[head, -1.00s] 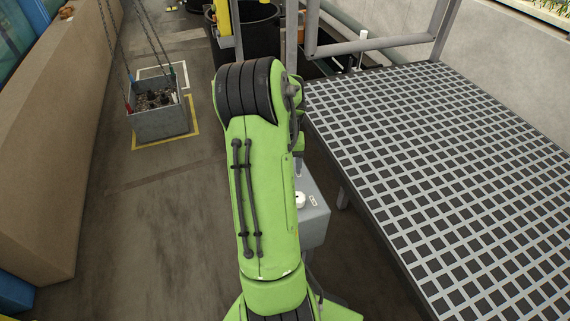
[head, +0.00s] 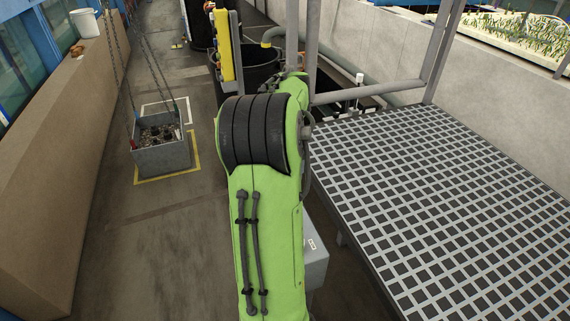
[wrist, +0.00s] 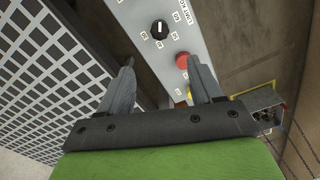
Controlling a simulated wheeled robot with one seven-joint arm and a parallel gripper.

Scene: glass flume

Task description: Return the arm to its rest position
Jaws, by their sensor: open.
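My gripper (wrist: 160,84) shows in the wrist view with its two grey fingers apart and nothing between them. Beyond the fingertips is a grey control box with a black rotary knob (wrist: 159,29) and a red button (wrist: 182,61). The fingers are in front of the box in the picture; I cannot tell how far off it is. In the head view my green arm rises up the middle and hides the gripper. Part of the grey control box (head: 315,262) shows just right of the arm.
A grated platform (head: 430,190) fills the right side, with a grey railing (head: 368,91) at its far end. A grey bin (head: 161,157) on chains stands left, inside yellow floor marking. A beige wall (head: 60,150) runs along the left. The floor between is clear.

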